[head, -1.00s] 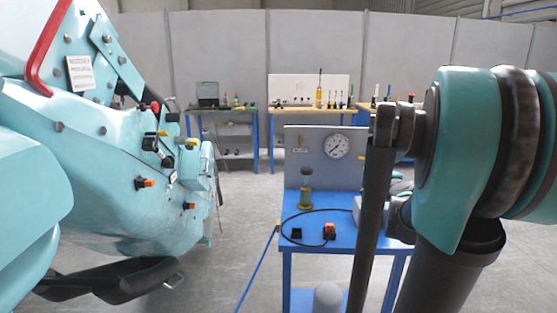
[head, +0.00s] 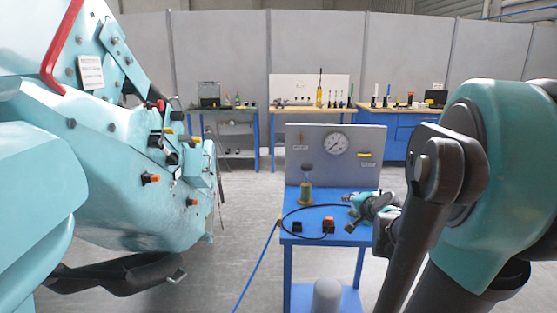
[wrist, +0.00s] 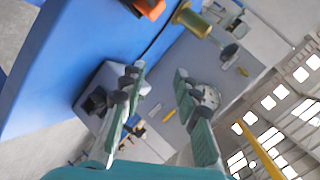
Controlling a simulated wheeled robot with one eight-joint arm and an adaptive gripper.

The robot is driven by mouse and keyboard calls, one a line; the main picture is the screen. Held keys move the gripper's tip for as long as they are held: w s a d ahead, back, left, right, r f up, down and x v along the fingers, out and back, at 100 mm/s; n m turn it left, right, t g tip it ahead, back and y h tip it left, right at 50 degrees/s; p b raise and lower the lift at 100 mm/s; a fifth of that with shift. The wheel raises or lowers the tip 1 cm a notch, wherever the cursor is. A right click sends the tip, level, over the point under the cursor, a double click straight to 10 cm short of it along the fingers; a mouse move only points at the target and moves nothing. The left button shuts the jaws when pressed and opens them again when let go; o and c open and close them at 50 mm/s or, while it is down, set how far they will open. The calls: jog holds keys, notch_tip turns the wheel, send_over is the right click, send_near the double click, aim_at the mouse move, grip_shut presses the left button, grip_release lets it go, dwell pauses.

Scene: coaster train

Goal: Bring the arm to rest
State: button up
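My gripper (head: 350,212) shows at the right side of the blue table in the head view, low above its top or beside it; I cannot tell whether it touches. In the wrist view its two fingers (wrist: 158,76) are spread apart, with nothing held between them. My arm is bent and fills the right side of the head view, hiding part of the floor and benches behind.
A teal coaster car (head: 110,165) fills the left. Benches (head: 400,132) stand behind.

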jog(key=s+a+f+n+g+h, duration=0.1)
jog(key=s+f+n+g, duration=0.3)
jog(key=s+f, duration=0.4)
jog(key=s+a+f+n+g+h, duration=0.1)
jog(key=s+a+f+n+g, duration=0.2)
jog(key=s+f+n, duration=0.4)
jog(key=s+f+g, duration=0.1)
jog(key=s, duration=0.5)
jog(key=shift+a+f, duration=0.15)
jog(key=shift+f, duration=0.1)
jog(key=shift+a, duration=0.1)
dwell(0.4)
